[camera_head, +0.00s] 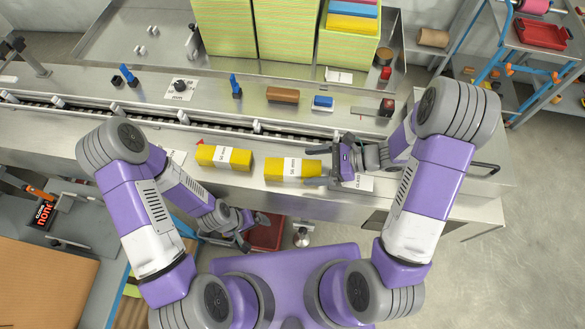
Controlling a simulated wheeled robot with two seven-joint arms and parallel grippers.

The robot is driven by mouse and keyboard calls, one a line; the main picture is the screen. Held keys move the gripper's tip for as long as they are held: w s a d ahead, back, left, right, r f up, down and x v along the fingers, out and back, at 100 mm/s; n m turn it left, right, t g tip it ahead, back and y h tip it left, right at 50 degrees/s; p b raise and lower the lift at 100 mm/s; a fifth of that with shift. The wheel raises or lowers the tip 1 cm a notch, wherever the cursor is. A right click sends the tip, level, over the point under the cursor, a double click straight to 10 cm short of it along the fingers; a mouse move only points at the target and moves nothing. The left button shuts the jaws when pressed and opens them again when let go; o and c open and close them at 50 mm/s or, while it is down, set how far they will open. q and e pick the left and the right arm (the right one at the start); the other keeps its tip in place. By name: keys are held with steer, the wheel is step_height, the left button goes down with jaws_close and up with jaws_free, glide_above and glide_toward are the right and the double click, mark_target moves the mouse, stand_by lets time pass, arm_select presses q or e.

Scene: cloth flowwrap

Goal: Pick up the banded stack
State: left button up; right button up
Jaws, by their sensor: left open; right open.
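Two yellow stacks with printed white bands lie on the steel worktop. One is the left yellow stack (212,154); the other is the right yellow stack (281,168). My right gripper (318,161) is open at the right end of the right stack. Its fingers point left; whether they touch the stack cannot be told. My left gripper (254,231) is open and empty, low in front of the worktop edge, below and apart from both stacks.
A conveyor (180,117) runs behind the stacks. A red bin (266,236) sits below the worktop edge. White cards lie beside the stacks.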

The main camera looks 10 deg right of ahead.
mark_target(303, 167)
steer(key=x, duration=0.4)
steer(key=shift+s, duration=0.1)
steer(key=c, duration=1)
